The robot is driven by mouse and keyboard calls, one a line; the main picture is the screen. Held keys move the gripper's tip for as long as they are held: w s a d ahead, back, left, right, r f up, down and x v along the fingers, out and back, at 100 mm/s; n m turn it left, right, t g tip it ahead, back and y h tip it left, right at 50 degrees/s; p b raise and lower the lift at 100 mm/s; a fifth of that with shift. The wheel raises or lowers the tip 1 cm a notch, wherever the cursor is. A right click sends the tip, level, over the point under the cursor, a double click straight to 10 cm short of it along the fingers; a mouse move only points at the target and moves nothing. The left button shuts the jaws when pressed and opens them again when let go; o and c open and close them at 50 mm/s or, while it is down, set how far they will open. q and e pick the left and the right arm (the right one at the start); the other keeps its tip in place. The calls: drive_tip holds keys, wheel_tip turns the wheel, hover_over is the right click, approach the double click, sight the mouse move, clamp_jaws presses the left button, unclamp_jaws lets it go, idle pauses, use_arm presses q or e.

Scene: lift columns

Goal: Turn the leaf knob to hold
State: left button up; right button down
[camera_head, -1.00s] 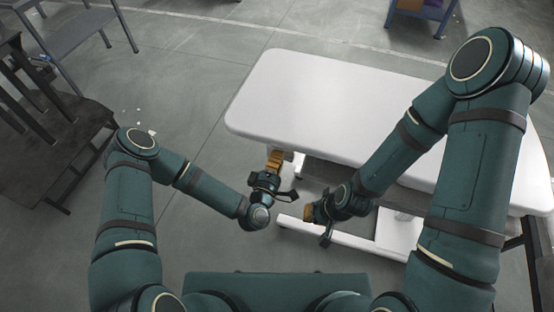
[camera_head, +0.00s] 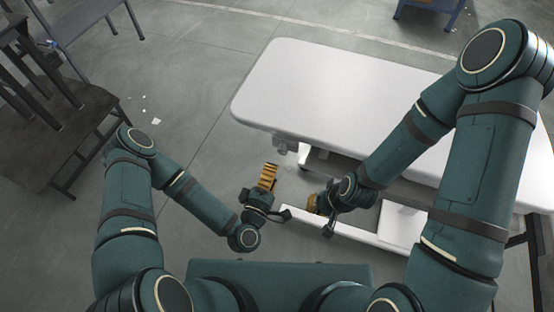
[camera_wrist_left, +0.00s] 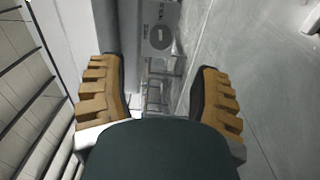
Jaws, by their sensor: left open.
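The leaf knob (camera_wrist_left: 160,38) is a round dark grey dial on the face of a light grey box (camera_wrist_left: 162,12) in the left wrist view. Small lettering by the dial is too blurred to read surely. In the head view a small grey fitting (camera_head: 283,145) hangs under the table's near edge, and the dial cannot be made out there. My left gripper (camera_head: 267,177) is open and empty, a short way in front of that fitting. Its ribbed orange fingers (camera_wrist_left: 158,90) stand apart below the dial in the wrist view, not touching it. My right gripper (camera_head: 316,204) is by the table's base, its jaws unclear.
The white table (camera_head: 330,90) spans the right side, with a white foot bar (camera_head: 345,229) below it. A dark bench (camera_head: 60,135) stands at the far left.

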use_arm(q)
drive_tip(key=shift+v, duration=1.4)
wheel_tip(320, 180, down, 5)
drive_tip(key=m+g+h, duration=0.1)
drive_tip(key=m+g, duration=0.7)
drive_tip(key=m, duration=0.1)
drive_tip(key=s+a+r+m+g+y, duration=0.2)
drive_tip(key=s+a+m+g, duration=0.1)
drive_tip(key=s+a+g, duration=0.2)
drive_tip(key=shift+s+a+g+y, duration=0.25)
drive_tip(key=shift+a+g+y, duration=0.2)
drive_tip(key=shift+g, duration=0.75)
